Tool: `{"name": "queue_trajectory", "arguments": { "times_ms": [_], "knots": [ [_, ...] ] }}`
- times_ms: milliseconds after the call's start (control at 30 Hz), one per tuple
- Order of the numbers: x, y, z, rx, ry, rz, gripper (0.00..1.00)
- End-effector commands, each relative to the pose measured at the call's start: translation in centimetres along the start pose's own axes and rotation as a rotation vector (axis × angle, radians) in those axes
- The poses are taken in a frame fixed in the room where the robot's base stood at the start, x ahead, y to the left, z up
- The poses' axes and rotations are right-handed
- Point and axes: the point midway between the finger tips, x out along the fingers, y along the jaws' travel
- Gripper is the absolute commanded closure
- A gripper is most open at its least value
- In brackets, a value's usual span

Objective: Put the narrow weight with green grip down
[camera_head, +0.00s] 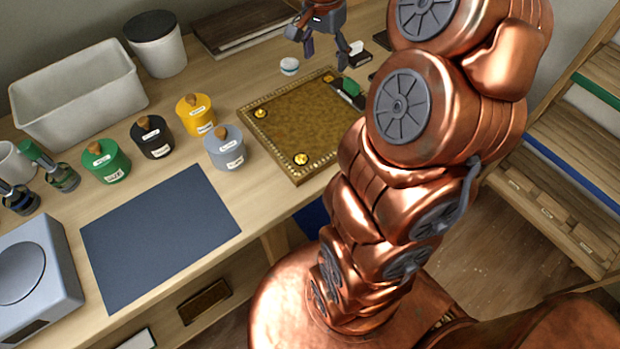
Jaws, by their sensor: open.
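A narrow dark piece with a green part (351,87) lies at the right rim of the gilt tray (262,141), partly hidden behind my arm; it looks like the narrow weight with green grip. My gripper (325,58) is at the top middle, beyond the tray's far edge. Its fingers are apart with nothing seen between them. The green-gripped piece is below and right of the fingers in the picture, apart from them. The height of the gripper above the table is hard to tell.
A small white jar (289,66) and a black-and-white piece (360,55) are near the gripper. Several lidded canisters, including a yellow one (196,115), stand left of the tray. A white bin (82,98) is behind them. The dark blue mat (160,235) is bare.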

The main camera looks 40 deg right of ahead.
Motion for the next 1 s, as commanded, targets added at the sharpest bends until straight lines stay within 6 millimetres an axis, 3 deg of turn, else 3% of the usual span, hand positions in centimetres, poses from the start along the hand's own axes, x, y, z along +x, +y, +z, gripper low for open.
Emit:
{"name": "queue_trajectory", "arguments": {
  "times_ms": [33, 200, 367, 500, 733, 1000],
  "knots": [
    [-0.6, 0.0, 2.7, -0.103, -0.006, 0.0, 0.25],
    [-1.2, 1.2, 10.8, -0.432, -0.041, 0.006, 0.25],
    [-1.0, 4.0, 17.4, -0.707, -0.076, 0.019, 0.25],
    [-0.1, 7.4, 22.2, -0.92, -0.112, 0.031, 0.25],
    [1.7, 12.7, 27.4, -1.169, -0.168, 0.033, 0.25],
    [2.6, 14.9, 29.0, -1.258, -0.196, 0.029, 0.25]
  ]
}}
